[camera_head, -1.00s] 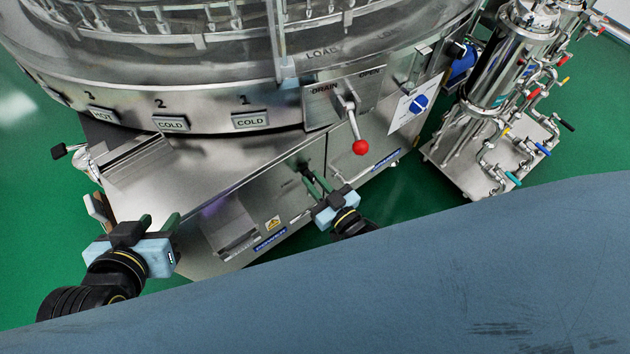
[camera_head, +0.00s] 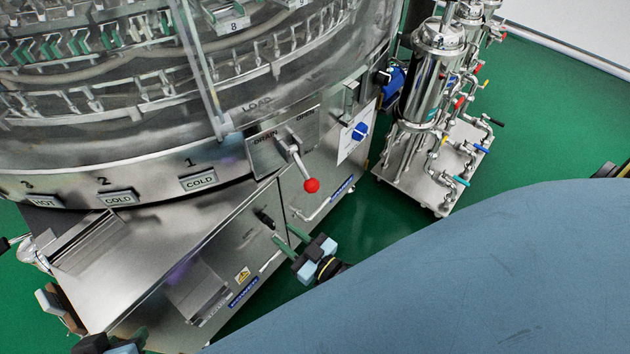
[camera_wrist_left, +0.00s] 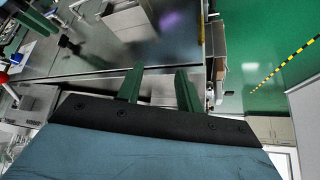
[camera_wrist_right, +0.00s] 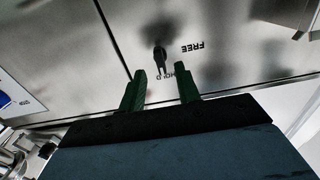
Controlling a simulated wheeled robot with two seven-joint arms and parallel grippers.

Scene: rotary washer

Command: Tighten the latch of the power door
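The latch (camera_head: 264,218) is a small black knob on the steel power door (camera_head: 222,243), low on the washer's front. In the right wrist view the latch (camera_wrist_right: 160,56) is close, between the printed words FREE and HOLD, just beyond my fingertips. My right gripper (camera_head: 288,237) has its two green fingers apart and nothing between them; it also shows in the right wrist view (camera_wrist_right: 160,88). Whether it touches the latch cannot be told. My left gripper (camera_wrist_left: 158,85) is open and empty in the left wrist view. It is mostly cut off at the head view's bottom left.
A red-balled lever (camera_head: 311,185) on the drain/open plate juts out above the latch. A blue rotary switch (camera_head: 360,131) is to its right. A steel filter unit with coloured valves (camera_head: 432,90) stands at right. Green floor (camera_head: 350,222) lies between.

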